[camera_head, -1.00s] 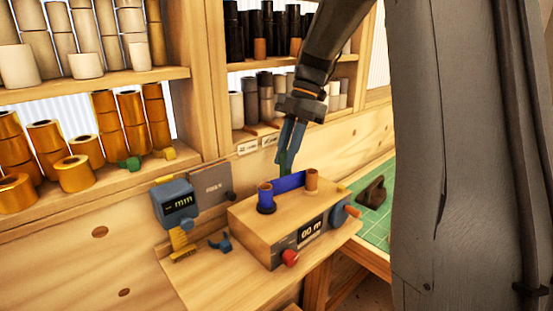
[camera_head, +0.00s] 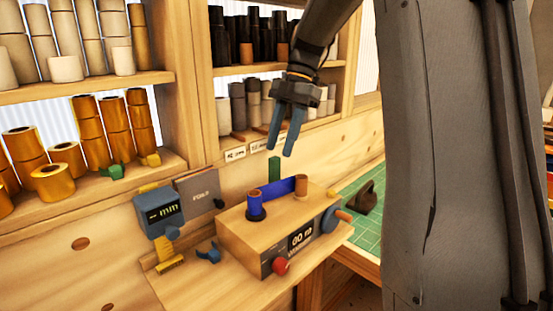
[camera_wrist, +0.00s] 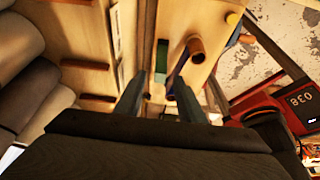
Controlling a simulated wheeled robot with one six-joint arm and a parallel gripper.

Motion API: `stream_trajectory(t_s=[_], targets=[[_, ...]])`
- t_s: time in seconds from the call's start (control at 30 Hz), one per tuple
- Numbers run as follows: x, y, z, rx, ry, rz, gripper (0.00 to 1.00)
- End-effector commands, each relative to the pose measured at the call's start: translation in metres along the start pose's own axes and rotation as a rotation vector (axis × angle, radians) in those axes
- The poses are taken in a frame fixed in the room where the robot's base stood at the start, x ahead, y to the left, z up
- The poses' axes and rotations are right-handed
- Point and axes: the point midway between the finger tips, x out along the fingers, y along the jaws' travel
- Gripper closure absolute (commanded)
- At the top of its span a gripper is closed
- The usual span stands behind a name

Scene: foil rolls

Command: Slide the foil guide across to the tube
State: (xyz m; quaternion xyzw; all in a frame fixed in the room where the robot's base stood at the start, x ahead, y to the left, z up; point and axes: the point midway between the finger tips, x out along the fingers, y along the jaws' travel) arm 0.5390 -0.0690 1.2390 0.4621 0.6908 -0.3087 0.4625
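The wooden winder box (camera_head: 262,238) stands on the bench. A green upright piece, which looks like the foil guide (camera_head: 274,168), stands at its back edge. A blue foil strip (camera_head: 279,187) runs from the blue-based spool (camera_head: 255,205) to the brown tube (camera_head: 301,188) on the right. My gripper (camera_head: 279,150) is open and empty above the green piece, fingers pointing down. In the wrist view the guide (camera_wrist: 161,58) shows between my fingers (camera_wrist: 158,80), beyond their tips, with the tube (camera_wrist: 195,48) to its right.
A blue gauge (camera_head: 160,212) and a grey panel (camera_head: 199,192) stand left of the box. Shelves of rolls rise behind. A green mat (camera_head: 362,235) lies at right.

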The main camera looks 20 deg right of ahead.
Motion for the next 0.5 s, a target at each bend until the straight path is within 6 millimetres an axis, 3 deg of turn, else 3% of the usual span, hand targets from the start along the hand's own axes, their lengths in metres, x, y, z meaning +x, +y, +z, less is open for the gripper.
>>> stream_trajectory(t_s=[0.2,0.5], targets=[[-0.025,0.000,0.001,0.000,-0.002,0.002,0.64],[-0.031,0.000,0.000,0.001,-0.001,0.000,0.64]])
